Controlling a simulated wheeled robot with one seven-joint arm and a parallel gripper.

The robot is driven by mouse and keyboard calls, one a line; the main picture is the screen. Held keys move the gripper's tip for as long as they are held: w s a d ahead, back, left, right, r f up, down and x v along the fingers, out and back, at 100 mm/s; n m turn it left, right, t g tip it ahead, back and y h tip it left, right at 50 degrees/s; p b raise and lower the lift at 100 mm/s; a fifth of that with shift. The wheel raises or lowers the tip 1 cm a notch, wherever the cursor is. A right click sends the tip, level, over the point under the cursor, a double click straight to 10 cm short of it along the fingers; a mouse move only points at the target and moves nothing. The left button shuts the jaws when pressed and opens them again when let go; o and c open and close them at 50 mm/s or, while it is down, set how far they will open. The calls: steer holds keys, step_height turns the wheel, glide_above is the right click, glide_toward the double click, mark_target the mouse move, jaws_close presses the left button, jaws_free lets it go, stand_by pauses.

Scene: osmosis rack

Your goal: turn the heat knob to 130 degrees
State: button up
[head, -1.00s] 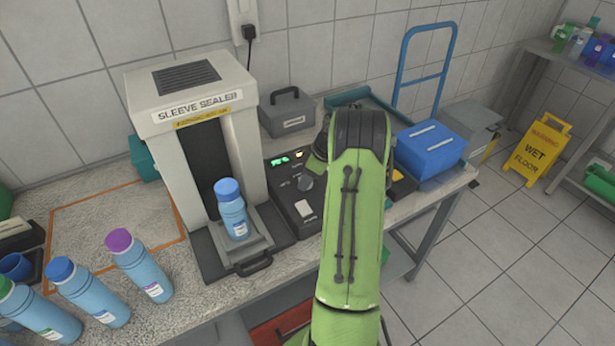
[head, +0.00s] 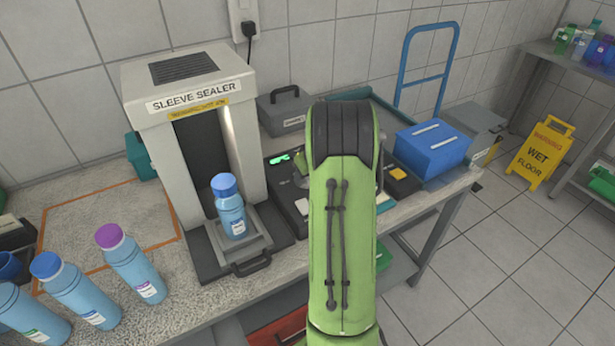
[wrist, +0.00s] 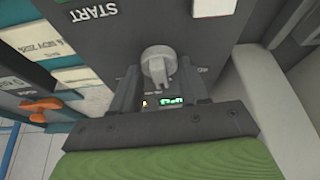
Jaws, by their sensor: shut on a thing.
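The grey heat knob (wrist: 157,66) shows in the wrist view on the dark control panel (wrist: 120,45). My gripper (wrist: 158,80) has one finger on each side of the knob and is shut on it. In the head view my green arm covers most of the panel, and I cannot make out the knob clearly. A small green-lit display (wrist: 172,101) shows beside the knob in the wrist view and on the panel in the head view (head: 279,158); its digits are too small to read.
The sleeve sealer (head: 195,95) stands left of the panel, with a blue bottle (head: 230,212) on its tray. Several more bottles (head: 135,268) stand at the left. A grey case (head: 285,110) is behind the panel and a blue box (head: 432,150) is to the right.

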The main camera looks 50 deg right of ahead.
steer(key=shift+m, duration=0.4)
steer(key=o, duration=1)
steer(key=shift+o, duration=0.2)
steer(key=p+v, duration=0.2)
steer(key=v, duration=1.3)
steer(key=shift+s+a+r+p, duration=0.15)
steer(key=shift+a+r+p, duration=0.15)
steer(key=shift+r+p, duration=0.1)
steer(key=shift+f, duration=0.1)
